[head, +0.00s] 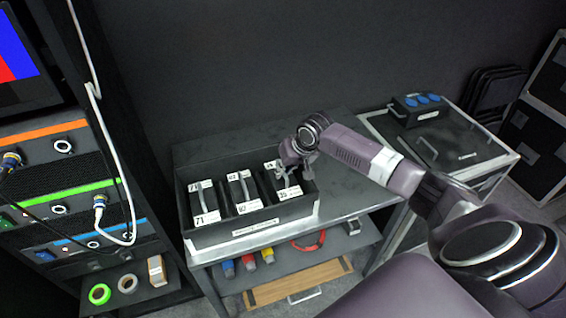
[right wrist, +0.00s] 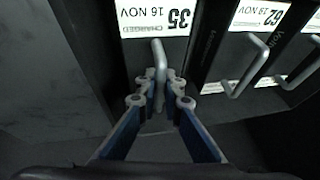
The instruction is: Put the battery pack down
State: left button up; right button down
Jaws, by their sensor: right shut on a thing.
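The battery pack labelled 35 (head: 290,192) is a black box with a white label and a grey handle. It stands in the rightmost compartment of a black tray (head: 222,236). My right gripper (head: 288,173) is above it. In the right wrist view the fingers (right wrist: 161,100) are shut on the handle of this pack (right wrist: 130,50), whose label reads 35, charged 16 Nov, upside down. Whether the pack touches the tray floor is hidden. Two similar packs, one labelled 71 (head: 206,217) and one beside it (head: 246,207), fill the other compartments. My left gripper is out of view.
The tray stands on a grey bench (head: 340,190) with bare top to its right. Coloured connectors (head: 248,263) and a red cable loop (head: 309,241) lie on the shelf below. A black case (head: 450,145) is at right, an equipment rack (head: 60,150) at left.

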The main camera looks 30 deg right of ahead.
jog(key=shift+w+f, duration=0.2)
jog(key=c, duration=2.5)
grip_release()
jog(key=shift+s+f, duration=0.2)
jog(key=shift+f, duration=0.05)
jog(key=o, duration=0.4)
jog(key=shift+s+d+r, duration=0.1)
jog(key=shift+s+r, duration=0.1)
jog(key=shift+r, duration=0.35)
jog(key=b+v, duration=0.1)
jog(key=v, duration=1)
jog(key=shift+b, duration=0.4)
